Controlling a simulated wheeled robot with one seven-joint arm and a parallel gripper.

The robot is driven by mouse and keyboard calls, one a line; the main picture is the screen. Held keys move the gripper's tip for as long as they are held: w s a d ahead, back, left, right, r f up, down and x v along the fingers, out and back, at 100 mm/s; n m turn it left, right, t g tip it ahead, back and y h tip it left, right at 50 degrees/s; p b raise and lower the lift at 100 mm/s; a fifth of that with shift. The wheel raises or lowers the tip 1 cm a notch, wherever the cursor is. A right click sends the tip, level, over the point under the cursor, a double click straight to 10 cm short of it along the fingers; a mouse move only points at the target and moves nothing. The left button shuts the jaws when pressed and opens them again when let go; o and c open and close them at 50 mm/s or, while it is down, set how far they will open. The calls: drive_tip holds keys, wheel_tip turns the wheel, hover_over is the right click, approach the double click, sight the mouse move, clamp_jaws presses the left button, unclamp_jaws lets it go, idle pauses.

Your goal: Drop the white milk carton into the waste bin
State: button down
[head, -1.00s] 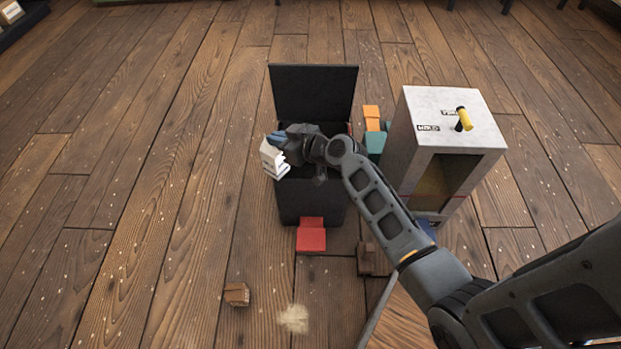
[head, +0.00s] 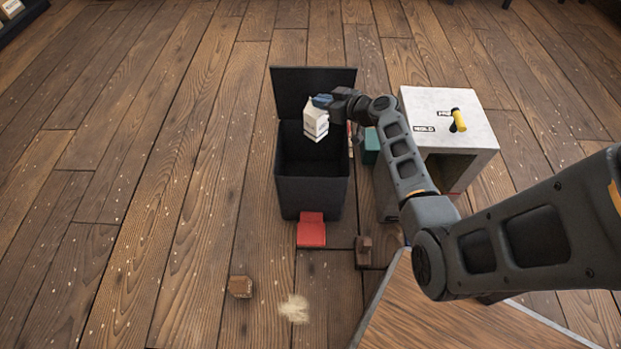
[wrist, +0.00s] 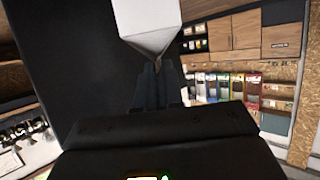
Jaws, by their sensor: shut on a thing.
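The white milk carton (head: 315,121) hangs in my gripper (head: 322,101), over the opening of the waste bin as the head view sees it. My gripper is shut on the carton's top. The waste bin (head: 311,196) is black, with its lid (head: 300,88) standing open at the back and a red pedal (head: 311,232) at its front. In the wrist view the carton (wrist: 146,18) shows at the top, beyond the fingers (wrist: 155,85). The carton's height above the bin rim is hard to tell.
A grey-white cabinet (head: 450,110) with a yellow handle stands right of the bin, and a teal object (head: 371,146) lies between them. A small brown block (head: 240,287) and a pale patch (head: 294,309) are on the floor in front. The floor to the left is clear.

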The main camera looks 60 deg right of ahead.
sight(323, 113)
drive_tip(key=shift+f+b, duration=0.95)
drive_tip(key=shift+f, duration=1.15)
drive_tip(key=c, duration=1.2)
unclamp_jaws()
drive_tip(key=shift+s, duration=0.1)
drive_tip(key=p+v, duration=0.1)
drive_tip(key=v, duration=0.6)
drive_tip(key=shift+s+a+r, duration=0.1)
drive_tip(key=shift+s+r, duration=0.1)
drive_tip(key=shift+s, duration=0.05)
